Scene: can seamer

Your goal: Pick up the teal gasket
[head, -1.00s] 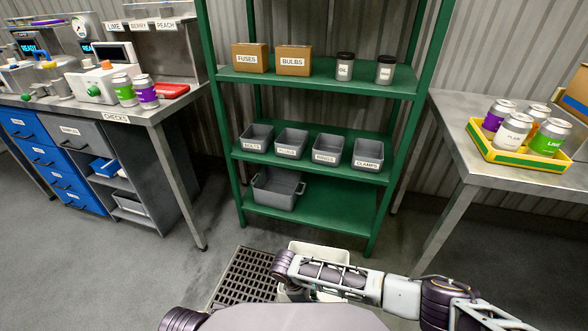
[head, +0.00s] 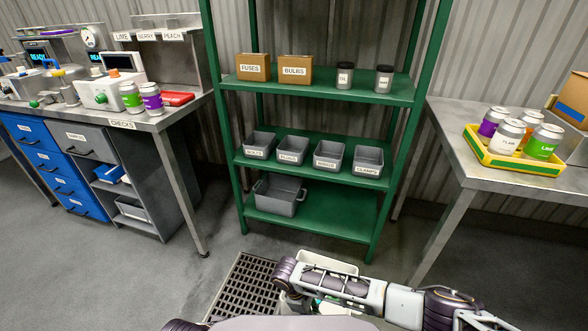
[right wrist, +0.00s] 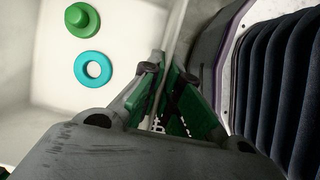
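The teal gasket (right wrist: 94,67) is a flat ring lying on the floor of a white bin (right wrist: 45,100) in the right wrist view. A green knob-like piece (right wrist: 82,19) lies just beyond it. My right gripper (right wrist: 168,72), with green finger pads, is left empty and apart from the gasket, which lies to its left. Its fingertips look parted, with a thin bin edge showing between them. In the head view the bin (head: 328,262) is on the floor, mostly hidden behind my right arm. My left gripper is out of view.
A floor grate (head: 243,287) lies left of the bin. A green shelf rack (head: 318,213) with grey bins stands behind it. A bench (head: 440,190) with a yellow tray (head: 510,163) is at the right, another workbench (head: 185,110) at the left.

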